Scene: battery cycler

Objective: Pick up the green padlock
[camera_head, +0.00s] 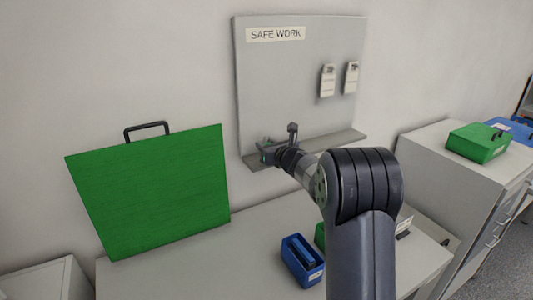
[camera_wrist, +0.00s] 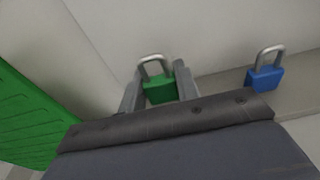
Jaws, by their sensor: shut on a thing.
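The green padlock (camera_wrist: 160,90) with its silver shackle is between the two fingers of my gripper (camera_wrist: 158,85) in the wrist view. The gripper is shut on the padlock's body. In the head view my gripper (camera_head: 268,152) is at the left end of the ledge under the grey "SAFE WORK" board (camera_head: 285,90). The green padlock is mostly hidden there by the gripper. Whether it touches the ledge I cannot tell.
A blue padlock (camera_wrist: 265,78) stands on the ledge (camera_wrist: 222,84) to the right. A large green panel with a handle (camera_head: 150,190) leans at the left. A blue box (camera_head: 302,262) sits on the table below. White tags (camera_head: 327,82) hang on the board.

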